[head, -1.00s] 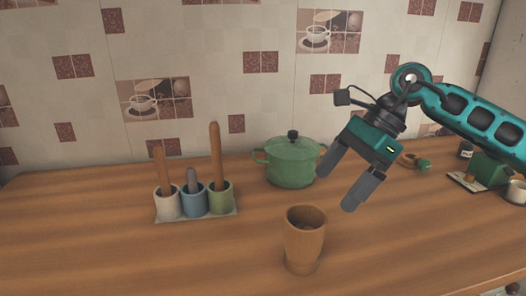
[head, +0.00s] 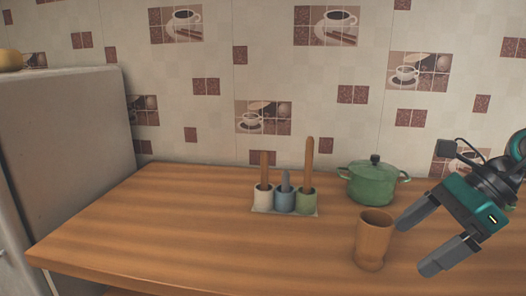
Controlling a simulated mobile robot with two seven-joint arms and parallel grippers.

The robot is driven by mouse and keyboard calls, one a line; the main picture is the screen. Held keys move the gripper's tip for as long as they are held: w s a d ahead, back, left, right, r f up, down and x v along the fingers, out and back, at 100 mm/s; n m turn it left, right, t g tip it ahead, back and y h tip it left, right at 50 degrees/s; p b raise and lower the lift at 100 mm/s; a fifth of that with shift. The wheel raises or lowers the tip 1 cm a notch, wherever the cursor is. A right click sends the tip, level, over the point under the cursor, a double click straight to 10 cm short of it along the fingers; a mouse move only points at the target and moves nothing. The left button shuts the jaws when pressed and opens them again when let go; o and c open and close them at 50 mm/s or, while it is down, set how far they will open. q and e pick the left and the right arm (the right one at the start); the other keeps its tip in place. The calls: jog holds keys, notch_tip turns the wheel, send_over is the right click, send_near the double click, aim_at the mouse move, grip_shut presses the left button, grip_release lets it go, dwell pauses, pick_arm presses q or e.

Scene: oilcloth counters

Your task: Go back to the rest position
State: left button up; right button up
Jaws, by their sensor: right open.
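My right gripper (head: 425,243) is at the right of the head view, its two grey fingers spread apart and empty. It is above the wooden counter (head: 150,225), to the right of a brown wooden cup (head: 374,240), with a gap of counter showing between its fingers. One fingertip appears close to the cup's rim; I cannot tell how far apart they are in depth. My left gripper is not in view.
A green lidded pot (head: 371,186) stands behind the cup. A tray (head: 262,210) holds three small cups with upright wooden and grey handles. A pale fridge (head: 65,150) stands at the left. The counter's left part is clear.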

jog(key=w+a+r+m+t+y, duration=0.2)
jog(key=a+m+t+y, duration=0.3)
jog(key=a, duration=0.3)
jog(key=w+a+r+m+t+y, duration=0.25)
jog(key=a+m+y, duration=0.25)
jog(key=a+m, duration=0.25)
jog(key=s+d+f+m+t+h, duration=0.15)
jog(key=d+f+m+h, duration=0.35)
jog(key=f+m+h, duration=0.7)
jog(key=s+d+f+m+t+h, duration=0.1)
jog(key=d+f+m+t+h, duration=0.4)
jog(key=m, duration=1.3)
jog(key=s+a+f+m+g, duration=0.1)
jog(key=s+f+m+g, duration=0.2)
jog(key=s+f+g, duration=0.5)
jog(key=s+f+m+g, duration=0.4)
jog(key=s+f, duration=0.2)
jog(key=s, duration=0.4)
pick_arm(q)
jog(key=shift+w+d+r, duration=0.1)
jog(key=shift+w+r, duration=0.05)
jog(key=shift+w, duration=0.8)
pick_arm(e)
jog(key=w+a+f+t+y, duration=0.1)
jog(key=w+a+f+t, duration=0.2)
jog(key=w+f+t, duration=0.3)
notch_tip(320, 180, down, 3)
jog(key=shift+w+a+r+n+t, duration=0.1)
jog(key=shift+w+a+n+t, duration=0.2)
jog(key=shift+t, duration=0.2)
